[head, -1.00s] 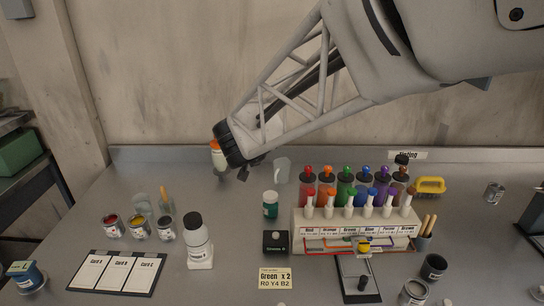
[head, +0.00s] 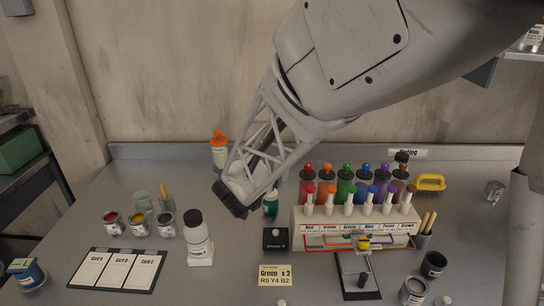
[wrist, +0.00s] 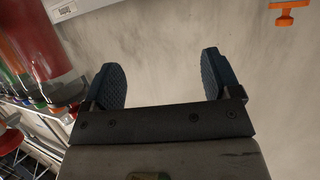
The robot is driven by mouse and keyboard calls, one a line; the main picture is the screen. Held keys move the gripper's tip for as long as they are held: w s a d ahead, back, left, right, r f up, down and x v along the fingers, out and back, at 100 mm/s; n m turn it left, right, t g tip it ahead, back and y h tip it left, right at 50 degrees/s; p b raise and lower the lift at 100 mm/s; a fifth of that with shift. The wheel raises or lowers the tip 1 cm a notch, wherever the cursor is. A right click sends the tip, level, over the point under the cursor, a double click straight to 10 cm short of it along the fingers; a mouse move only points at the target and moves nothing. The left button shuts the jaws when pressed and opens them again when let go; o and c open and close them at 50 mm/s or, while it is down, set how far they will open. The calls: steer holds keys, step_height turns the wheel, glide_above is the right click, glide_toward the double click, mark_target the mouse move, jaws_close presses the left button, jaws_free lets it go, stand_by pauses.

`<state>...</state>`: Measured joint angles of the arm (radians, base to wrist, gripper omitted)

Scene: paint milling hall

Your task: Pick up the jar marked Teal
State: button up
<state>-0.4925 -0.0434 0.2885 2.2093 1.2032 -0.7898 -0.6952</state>
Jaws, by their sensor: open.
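No label reading Teal is legible in either view. A small teal-green jar (head: 271,204) with a pale cap stands on the bench left of the tinting rack; in the earlier head frame it shows whole, and now my arm covers part of it. I cannot read its label. My gripper (wrist: 160,80) is open and empty in the wrist view, its two blue-grey pads wide apart. In the head view the dark end of my gripper (head: 230,200) hangs above the bench, left of this jar; its fingertips are hard to make out there.
The rack (head: 345,222) holds several coloured bottles. A white bottle with a dark cap (head: 198,240) stands left of a black box (head: 276,239). An orange-capped bottle (head: 219,156) stands behind my gripper. Open paint pots (head: 139,225), a card board (head: 117,270) and dark cans (head: 433,265) surround the middle.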

glide_toward(269, 197)
steer(key=x, duration=0.4)
steer(key=shift+w+d+f, duration=0.1)
steer(key=shift+w, duration=0.25)
steer(key=shift+x, duration=1.25)
steer(key=shift+w, duration=0.15)
steer(key=shift+x, duration=2.5)
steer(key=shift+w, duration=0.1)
steer(key=c, duration=1.1)
steer(key=shift+o, duration=0.2)
